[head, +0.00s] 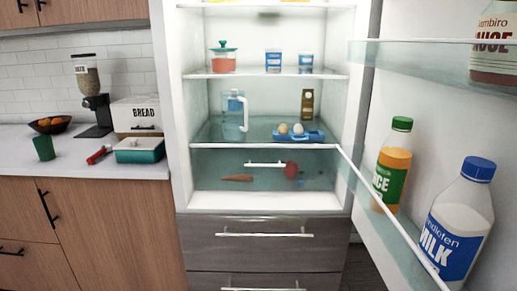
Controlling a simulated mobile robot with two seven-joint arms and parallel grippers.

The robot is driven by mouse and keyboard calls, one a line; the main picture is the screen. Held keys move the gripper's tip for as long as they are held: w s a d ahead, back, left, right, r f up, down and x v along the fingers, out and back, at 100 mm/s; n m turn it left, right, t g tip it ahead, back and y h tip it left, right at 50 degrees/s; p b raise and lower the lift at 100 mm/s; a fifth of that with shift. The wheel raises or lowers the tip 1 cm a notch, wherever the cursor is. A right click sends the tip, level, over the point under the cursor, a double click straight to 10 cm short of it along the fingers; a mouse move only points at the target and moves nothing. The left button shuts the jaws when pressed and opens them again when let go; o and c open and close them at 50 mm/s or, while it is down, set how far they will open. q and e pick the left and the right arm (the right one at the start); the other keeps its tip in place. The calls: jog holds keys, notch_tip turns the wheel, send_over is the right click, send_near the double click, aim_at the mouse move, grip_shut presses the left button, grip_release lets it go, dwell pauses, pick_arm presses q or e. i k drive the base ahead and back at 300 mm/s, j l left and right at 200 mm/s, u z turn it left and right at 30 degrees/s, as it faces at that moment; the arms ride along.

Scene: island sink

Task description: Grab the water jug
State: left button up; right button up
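The water jug (234,107) stands upright on the middle shelf of the open fridge, toward the left side. It is clear with a blue top, and its pale handle (244,114) faces right and toward me. Nothing stands directly in front of it. Neither of my grippers shows in the head view.
The fridge door (365,190) is open on the right, holding a juice bottle (392,165) and a milk bottle (457,225). A blue egg tray (309,137) sits right of the jug. The counter (90,172) is at left.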

aim_at(235, 108)
jog(key=i+j+z, duration=0.1)
jog(key=z, duration=0.65)
jog(key=i+j+z, duration=0.15)
jog(key=j+z, duration=0.2)
jog(key=i+j+z, duration=0.1)
jog(key=j+z, duration=0.25)
jog(key=i+j+z, duration=0.1)
jog(key=j, duration=0.35)
jog(key=j+z, duration=0.1)
jog(key=j, duration=0.4)
